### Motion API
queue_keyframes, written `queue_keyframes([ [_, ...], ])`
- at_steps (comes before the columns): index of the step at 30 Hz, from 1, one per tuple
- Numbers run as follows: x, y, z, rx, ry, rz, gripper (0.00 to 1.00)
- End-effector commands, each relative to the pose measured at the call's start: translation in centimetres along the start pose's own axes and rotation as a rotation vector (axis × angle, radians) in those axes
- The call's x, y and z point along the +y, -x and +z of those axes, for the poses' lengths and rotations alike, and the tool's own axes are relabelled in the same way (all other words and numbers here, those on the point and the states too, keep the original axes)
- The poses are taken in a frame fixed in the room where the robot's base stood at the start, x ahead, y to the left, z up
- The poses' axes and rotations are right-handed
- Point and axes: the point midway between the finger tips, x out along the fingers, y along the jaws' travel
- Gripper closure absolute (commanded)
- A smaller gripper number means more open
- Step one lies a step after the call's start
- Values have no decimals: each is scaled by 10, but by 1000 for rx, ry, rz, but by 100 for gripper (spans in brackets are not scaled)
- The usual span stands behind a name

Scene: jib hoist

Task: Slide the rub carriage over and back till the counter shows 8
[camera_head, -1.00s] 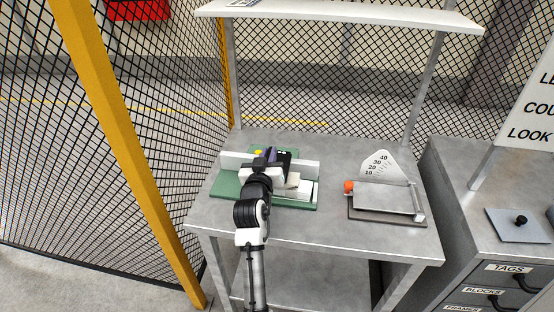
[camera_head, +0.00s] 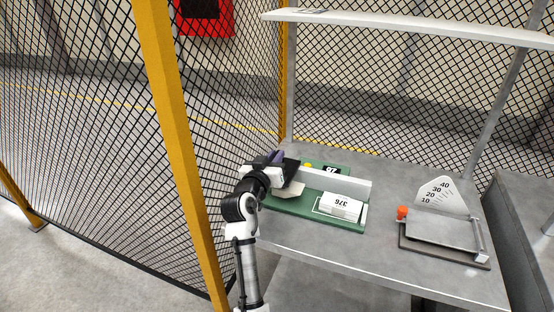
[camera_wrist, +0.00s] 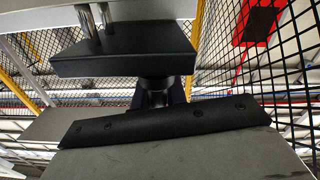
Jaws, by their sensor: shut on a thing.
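The rub fixture is a green base (camera_head: 315,211) with a white rail (camera_head: 335,182) along it, on the grey table. The rub carriage (camera_head: 290,170), dark with a pale pad (camera_head: 290,190) beneath, is at the left end of the base. My gripper (camera_head: 272,166) is shut on the carriage and partly hides it. Dark parts fill the middle of the wrist view, where the grip itself is unclear. A white block marked 376 (camera_head: 340,206) lies at the right of the base. The small black counter (camera_head: 331,169) stands behind the rail; I cannot read its digits surely.
A yellow button (camera_head: 307,165) is beside the counter. A yellow post (camera_head: 172,130) and mesh fence are close on the left. A shelf (camera_head: 410,27) hangs above.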

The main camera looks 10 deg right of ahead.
Motion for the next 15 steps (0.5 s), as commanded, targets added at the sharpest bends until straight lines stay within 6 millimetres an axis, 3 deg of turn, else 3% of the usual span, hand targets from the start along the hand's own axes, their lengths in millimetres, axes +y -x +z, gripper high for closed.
queue_keyframes([
  [1, -5, 1, -3, 7, 0, -11, 100],
  [2, -5, 1, -4, 7, 0, -12, 85],
  [6, -4, 1, -3, 7, 0, -10, 66],
  [15, -3, 2, -2, 4, 0, -6, 66],
])
